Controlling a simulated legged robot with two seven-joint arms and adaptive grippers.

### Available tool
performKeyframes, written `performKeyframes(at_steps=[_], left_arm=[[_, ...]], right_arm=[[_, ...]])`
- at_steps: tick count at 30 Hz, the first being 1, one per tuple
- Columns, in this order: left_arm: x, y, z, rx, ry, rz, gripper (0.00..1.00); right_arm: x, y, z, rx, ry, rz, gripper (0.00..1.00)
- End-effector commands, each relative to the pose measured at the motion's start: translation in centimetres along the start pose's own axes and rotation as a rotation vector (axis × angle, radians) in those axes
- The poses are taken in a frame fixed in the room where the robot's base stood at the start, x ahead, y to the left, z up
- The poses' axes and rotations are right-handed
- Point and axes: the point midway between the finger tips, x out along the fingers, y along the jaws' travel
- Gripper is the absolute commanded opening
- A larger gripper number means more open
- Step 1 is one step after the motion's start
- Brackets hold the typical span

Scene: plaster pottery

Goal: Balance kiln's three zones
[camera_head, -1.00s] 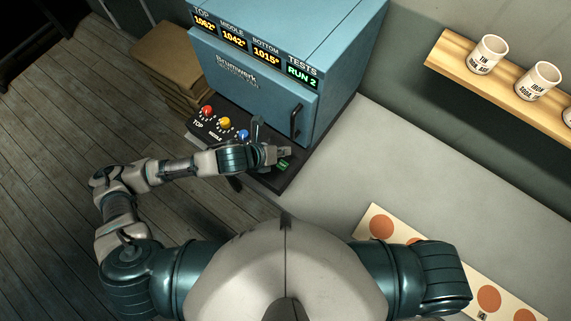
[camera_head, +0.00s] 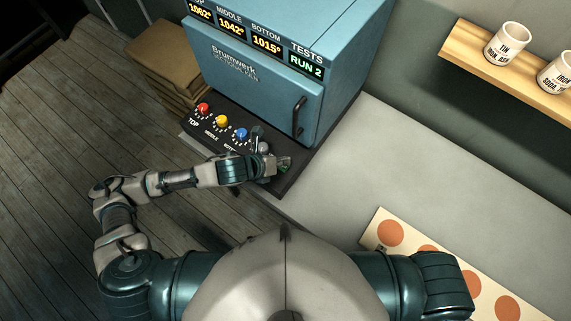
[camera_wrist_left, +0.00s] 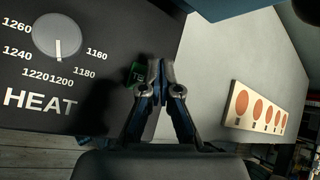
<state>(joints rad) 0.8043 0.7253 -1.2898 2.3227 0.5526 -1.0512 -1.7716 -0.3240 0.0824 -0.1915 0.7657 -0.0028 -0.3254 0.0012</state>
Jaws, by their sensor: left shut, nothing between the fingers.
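The blue kiln (camera_head: 260,75) shows 1062° for top, 1042° for middle, 1015° for bottom, and "RUN 2" under tests. Its black panel (camera_head: 196,138) carries a red top knob (camera_head: 204,108), a yellow middle knob (camera_head: 222,121) and a blue bottom knob (camera_head: 241,134). My left gripper (camera_head: 283,162) is at the panel's right end, past the blue knob, shut and empty. In the left wrist view the gripper (camera_wrist_left: 163,72) covers part of a green button (camera_wrist_left: 136,75). A grey heat dial (camera_wrist_left: 58,36) there points near 1200. Contact with the button is unclear. My right gripper is out of view.
A test strip with brown discs (camera_head: 372,228) lies on the grey counter (camera_head: 340,180). White labelled cups (camera_head: 507,44) stand on a wooden shelf (camera_head: 465,48) at the right. The counter between the kiln and the strip is clear.

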Motion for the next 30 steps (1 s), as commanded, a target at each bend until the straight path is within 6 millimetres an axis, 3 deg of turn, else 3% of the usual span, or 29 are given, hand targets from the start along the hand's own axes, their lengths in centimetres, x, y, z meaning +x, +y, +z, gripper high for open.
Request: performKeyframes(at_steps=[18,30], left_arm=[[0.19,-0.25,-0.01,0.002,0.001,0.003,0.0],[0.03,0.01,-0.01,0.0,0.0,0.001,0.0]], right_arm=[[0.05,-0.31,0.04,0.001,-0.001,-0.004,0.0],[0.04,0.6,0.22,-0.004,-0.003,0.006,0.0]])
